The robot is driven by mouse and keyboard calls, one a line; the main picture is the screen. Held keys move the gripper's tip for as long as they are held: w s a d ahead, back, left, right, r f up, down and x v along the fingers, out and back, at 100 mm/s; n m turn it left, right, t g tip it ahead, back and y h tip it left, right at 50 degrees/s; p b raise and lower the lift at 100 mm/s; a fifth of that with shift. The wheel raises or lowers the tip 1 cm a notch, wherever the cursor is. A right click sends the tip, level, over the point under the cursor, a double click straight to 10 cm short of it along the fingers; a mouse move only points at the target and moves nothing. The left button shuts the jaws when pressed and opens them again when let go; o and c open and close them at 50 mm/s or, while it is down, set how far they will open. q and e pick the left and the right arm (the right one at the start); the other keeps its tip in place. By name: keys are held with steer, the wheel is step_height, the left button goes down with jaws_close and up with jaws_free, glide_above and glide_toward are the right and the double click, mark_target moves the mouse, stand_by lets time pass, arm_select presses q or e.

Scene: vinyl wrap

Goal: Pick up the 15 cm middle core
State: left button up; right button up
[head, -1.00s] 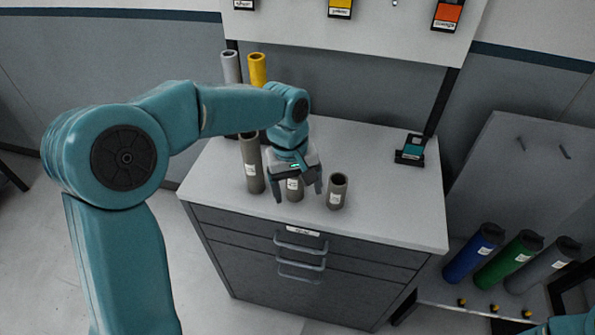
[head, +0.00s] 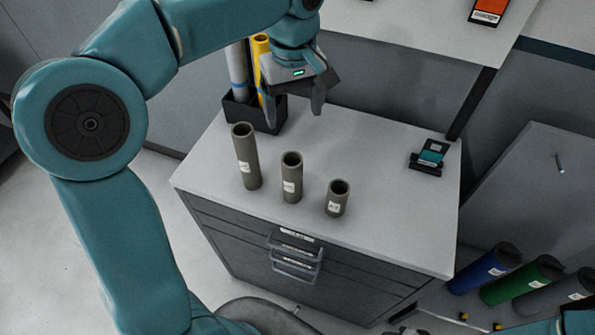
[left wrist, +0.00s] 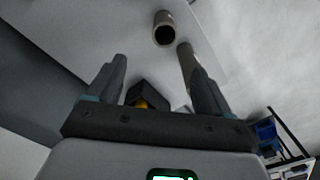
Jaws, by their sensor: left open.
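Three grey-brown cores stand upright in a row on the cabinet top. The middle core (head: 291,178) has a white label and is between the taller core (head: 246,157) on the left and the shorter core (head: 337,198) on the right. My left gripper (head: 295,119) is open and empty, raised above and behind the cores, fingers pointing down. In the left wrist view my open fingers (left wrist: 153,54) show with an open-topped core (left wrist: 163,34) beyond them, probably the middle one. Another core is partly hidden by the right finger.
A dark holder (head: 238,114) with grey and yellow rolls stands behind the cores. A small dark device with a teal part (head: 430,155) sits at the right of the cabinet top (head: 390,210). Blue, green and grey rolls lie at lower right.

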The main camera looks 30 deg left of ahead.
arm_select(q)
glide_above(292, 165)
steer(key=s+d, duration=0.1)
step_height(292, 165, down, 10)
steer(key=f, duration=0.4)
steer(key=f+p, duration=0.1)
steer(key=shift+s+d+f, duration=0.15)
steer(key=shift+s+f, duration=0.2)
steer(key=shift+f, duration=0.05)
steer(key=shift+c, duration=0.4)
steer(key=c, duration=1.4)
steer(key=shift+o, duration=0.2)
steer(key=shift+r, duration=0.15)
